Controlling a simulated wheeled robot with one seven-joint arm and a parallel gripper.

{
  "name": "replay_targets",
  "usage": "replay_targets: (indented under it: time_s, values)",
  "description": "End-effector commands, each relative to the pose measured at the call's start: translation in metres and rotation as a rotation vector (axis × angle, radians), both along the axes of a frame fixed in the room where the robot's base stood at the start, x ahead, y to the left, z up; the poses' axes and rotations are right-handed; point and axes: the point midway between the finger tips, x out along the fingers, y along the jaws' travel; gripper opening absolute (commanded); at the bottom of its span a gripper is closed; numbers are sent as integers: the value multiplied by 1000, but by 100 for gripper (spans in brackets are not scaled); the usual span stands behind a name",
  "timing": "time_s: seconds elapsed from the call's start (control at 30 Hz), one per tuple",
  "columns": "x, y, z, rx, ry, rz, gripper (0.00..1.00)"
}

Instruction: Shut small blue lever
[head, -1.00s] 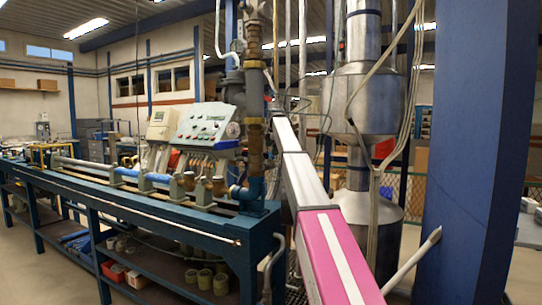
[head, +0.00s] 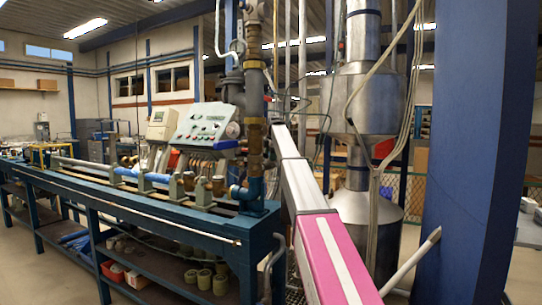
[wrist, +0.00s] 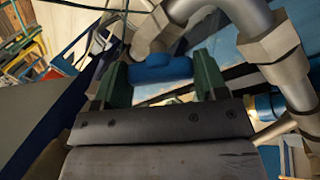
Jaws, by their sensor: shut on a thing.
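In the wrist view, the small blue lever (wrist: 160,70) lies across the space between the two green fingers of my gripper (wrist: 162,64). My gripper is shut on it. The lever sits beside a grey metal pipe (wrist: 232,18) with a hex fitting. In the head view my pink and white arm reaches away to the bench's right end, and its far end, my gripper and the lever cannot be made out there.
A blue test bench (head: 150,225) with pipework and a control panel (head: 203,125) stands left of my arm. A brown vertical pipe (head: 254,100) rises near the arm's far end. A steel tank (head: 362,100) and a thick blue column (head: 475,150) stand to the right.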

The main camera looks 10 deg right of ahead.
Motion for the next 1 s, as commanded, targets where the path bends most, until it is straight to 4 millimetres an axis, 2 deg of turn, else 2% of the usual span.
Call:
replay_targets:
  time_s: [0.27, 1.0]
  values:
    - [-2, 0, -1, 49, -34, -105, 42]
    - [-3, 0, -2, 275, -199, -587, 42]
